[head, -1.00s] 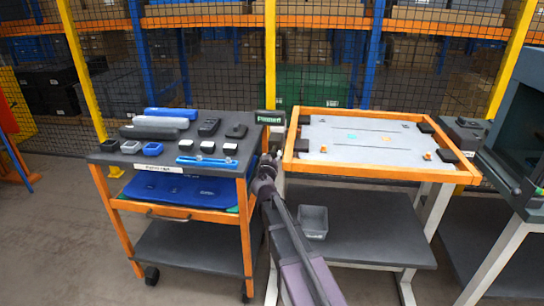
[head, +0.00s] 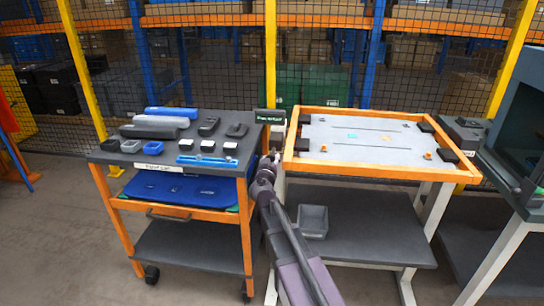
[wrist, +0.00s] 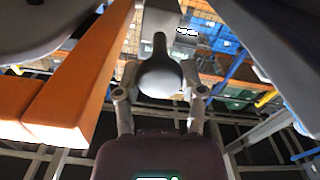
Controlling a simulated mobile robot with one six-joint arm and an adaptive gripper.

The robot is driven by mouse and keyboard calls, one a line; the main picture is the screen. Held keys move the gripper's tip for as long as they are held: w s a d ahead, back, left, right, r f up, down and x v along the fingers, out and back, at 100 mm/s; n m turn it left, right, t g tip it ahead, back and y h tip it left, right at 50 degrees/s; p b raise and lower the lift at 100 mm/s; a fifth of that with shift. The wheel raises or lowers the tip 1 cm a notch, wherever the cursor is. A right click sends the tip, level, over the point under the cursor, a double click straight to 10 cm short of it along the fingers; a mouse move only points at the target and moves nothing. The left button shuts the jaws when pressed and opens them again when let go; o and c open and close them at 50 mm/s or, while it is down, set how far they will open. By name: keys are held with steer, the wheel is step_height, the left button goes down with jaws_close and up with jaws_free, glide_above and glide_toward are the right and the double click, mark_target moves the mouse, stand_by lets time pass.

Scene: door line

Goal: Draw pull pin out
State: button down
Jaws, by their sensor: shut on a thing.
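A grey, rounded, bulb-shaped knob (wrist: 160,80), which looks like the pull pin's handle, sits between my fingers in the wrist view. My gripper (wrist: 158,94) is shut on it, one finger on each side. A grey block (wrist: 161,22) shows beyond the knob; I cannot tell how far the pin sits in it. In the head view my gripper (head: 271,160) is small, at the left edge of the orange-framed table (head: 380,173). The pin is too small or hidden there to make out.
A dark cart (head: 120,158) with scanners, small boxes and a blue tool stands close on the left. The table's orange frame (wrist: 85,85) runs close beside my gripper. A grey bin (head: 313,222) sits on the lower shelf. A dark machine (head: 515,130) stands right.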

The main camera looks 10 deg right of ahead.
steer(key=shift+s, duration=0.25)
steer(key=shift+c, duration=2.3)
jaws_free()
steer(key=shift+s+a, duration=0.1)
steer(key=v, duration=1.1)
steer(key=shift+s, duration=0.4)
